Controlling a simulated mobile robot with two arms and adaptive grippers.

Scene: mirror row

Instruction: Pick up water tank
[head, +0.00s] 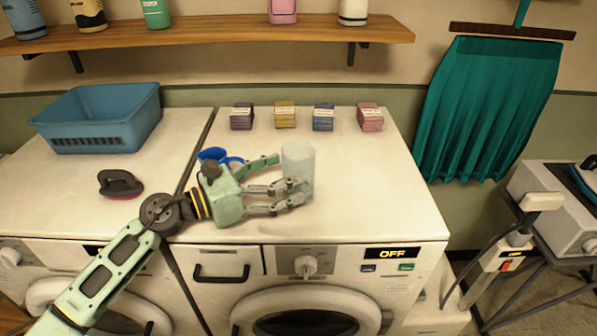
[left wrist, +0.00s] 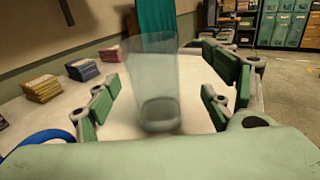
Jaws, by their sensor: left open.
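The water tank (head: 300,157) is a clear, pale cylinder standing upright on the white top of the right-hand washing machine. In the left wrist view the tank (left wrist: 155,75) stands centred between my fingers. My left gripper (head: 287,183) is open, its green and grey fingers reaching toward the tank from the left. The fingers lie on both sides of it, with visible gaps in the left wrist view. The fingers hide part of the tank's lower side in the head view. My right gripper is not in view.
Several small stacked packs (head: 285,114) line the back of the top. A blue round object (head: 212,154) sits behind my left gripper. A blue basket (head: 100,118) and a dark-handled brush (head: 120,183) are on the left machine. The top right of the tank is clear.

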